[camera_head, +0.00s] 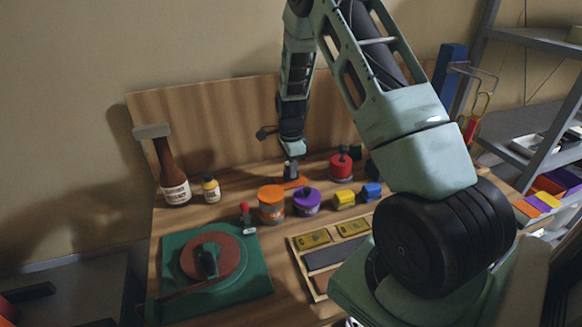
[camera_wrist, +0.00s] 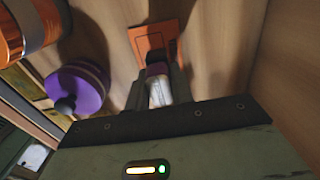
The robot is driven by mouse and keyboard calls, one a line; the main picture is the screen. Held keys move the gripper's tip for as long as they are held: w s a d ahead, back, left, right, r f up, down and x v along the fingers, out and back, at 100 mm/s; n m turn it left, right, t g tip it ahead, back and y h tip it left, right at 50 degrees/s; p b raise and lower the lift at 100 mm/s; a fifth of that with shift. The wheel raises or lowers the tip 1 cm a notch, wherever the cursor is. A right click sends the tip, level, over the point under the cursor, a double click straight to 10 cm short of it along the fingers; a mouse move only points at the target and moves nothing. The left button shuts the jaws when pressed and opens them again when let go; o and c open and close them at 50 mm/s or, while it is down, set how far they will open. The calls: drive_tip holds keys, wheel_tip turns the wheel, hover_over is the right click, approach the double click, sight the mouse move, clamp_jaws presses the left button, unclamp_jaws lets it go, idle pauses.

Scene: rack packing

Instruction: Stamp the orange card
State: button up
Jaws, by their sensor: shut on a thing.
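The orange card (camera_wrist: 153,36) lies flat on the wooden tabletop in the wrist view. It also shows as a small orange patch under my arm's end in the head view (camera_head: 299,182). My gripper (camera_wrist: 158,72) is shut on a small stamp-like thing (camera_wrist: 158,92) with a pale body and a dark purple band. The held thing is over the near edge of the card. I cannot tell whether it touches the card. In the head view my gripper (camera_head: 291,168) is small and points down at the card.
An orange-lidded jar (camera_head: 271,206), a purple-lidded jar (camera_head: 307,203) and a red-topped pot (camera_head: 341,167) stand nearby. A wooden backboard (camera_head: 215,125) stands behind.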

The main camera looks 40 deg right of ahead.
drive_tip(key=shift+f+b, duration=0.3)
drive_tip(key=shift+f, duration=0.3)
idle(1.4)
drive_tip(key=shift+r+p, duration=2.75)
drive_tip(key=shift+r, duration=0.85)
